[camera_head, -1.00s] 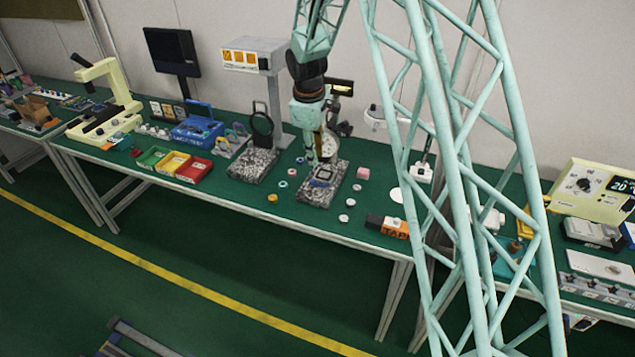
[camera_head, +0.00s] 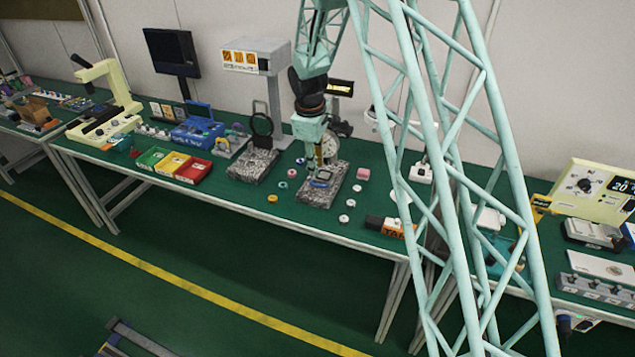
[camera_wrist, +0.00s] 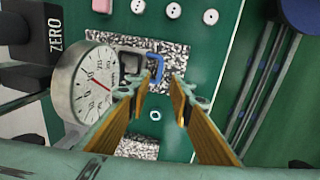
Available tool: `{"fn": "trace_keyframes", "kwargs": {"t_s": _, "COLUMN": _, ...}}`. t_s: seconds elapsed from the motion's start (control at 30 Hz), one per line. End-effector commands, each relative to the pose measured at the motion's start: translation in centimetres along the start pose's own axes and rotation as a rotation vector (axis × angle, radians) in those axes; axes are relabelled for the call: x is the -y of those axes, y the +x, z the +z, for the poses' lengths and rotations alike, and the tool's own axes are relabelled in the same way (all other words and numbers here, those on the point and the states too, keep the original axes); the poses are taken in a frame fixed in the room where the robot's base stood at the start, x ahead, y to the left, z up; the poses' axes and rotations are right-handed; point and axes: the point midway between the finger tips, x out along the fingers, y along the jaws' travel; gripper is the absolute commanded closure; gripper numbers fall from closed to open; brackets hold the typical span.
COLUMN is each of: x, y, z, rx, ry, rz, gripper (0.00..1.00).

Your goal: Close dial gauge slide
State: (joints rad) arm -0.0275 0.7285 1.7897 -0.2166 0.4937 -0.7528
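The dial gauge (camera_head: 331,148), with a round white face, stands over a speckled granite base (camera_head: 322,196); its face (camera_wrist: 97,84) with a red needle fills the left of the wrist view. A dark square block (camera_wrist: 131,62) and a blue bracket-like part (camera_wrist: 156,66) are on the base beside the gauge. Which of these is the slide I cannot tell for sure. My gripper (camera_wrist: 160,88) is open, its two fingers apart, with the blue part showing just beyond and between the tips. In the head view my gripper (camera_head: 320,163) hangs just above the base. No contact is visible.
An orange-black box (camera_head: 390,226) is to the right. Another granite stand (camera_head: 253,166) and coloured bins (camera_head: 172,163) are to the left. Green bench shows between them.

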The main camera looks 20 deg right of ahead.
Motion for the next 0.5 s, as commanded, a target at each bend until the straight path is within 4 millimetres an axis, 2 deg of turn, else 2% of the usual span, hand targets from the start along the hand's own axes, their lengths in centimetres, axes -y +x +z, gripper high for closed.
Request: {"fn": "trace_keyframes", "kwargs": {"t_s": 0.5, "x": 0.1, "y": 6.5, "z": 0.0, "rx": 0.000, "ry": -0.001, "rz": -0.001, "gripper": 0.80}}
